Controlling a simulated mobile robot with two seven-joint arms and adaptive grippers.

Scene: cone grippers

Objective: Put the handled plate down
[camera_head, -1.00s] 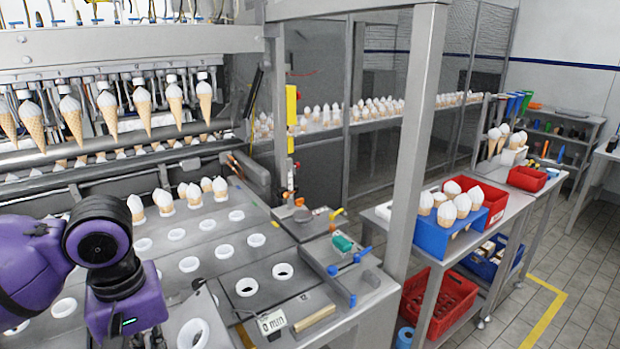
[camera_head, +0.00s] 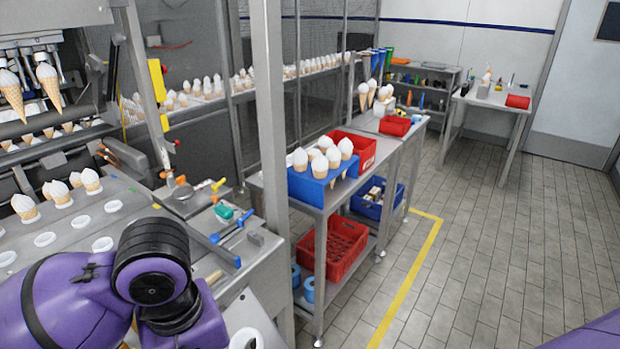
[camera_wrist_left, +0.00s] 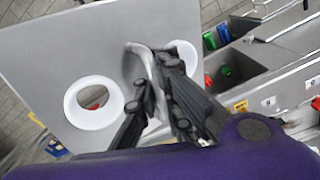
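The handled plate is a flat grey sheet with white-rimmed round holes. In the left wrist view the plate (camera_wrist_left: 62,62) fills the upper left, with a white ring on each side of the fingers. My left gripper (camera_wrist_left: 155,85) has its black fingers closed around the plate's grey upright handle. In the head view part of the plate (camera_head: 243,309) shows at the bottom, beyond my purple left arm, with one white ring at the frame's lower edge. The left fingers are hidden there. A purple piece of my right arm shows at the bottom right corner; its gripper is out of frame.
A steel work table (camera_head: 62,232) with cones in holes stands at left. A metal post (camera_head: 271,120) rises beside it. A steel cart (camera_head: 321,208) carries a blue cone holder (camera_head: 310,187) and red bins. Tiled floor (camera_head: 490,240) at right is clear.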

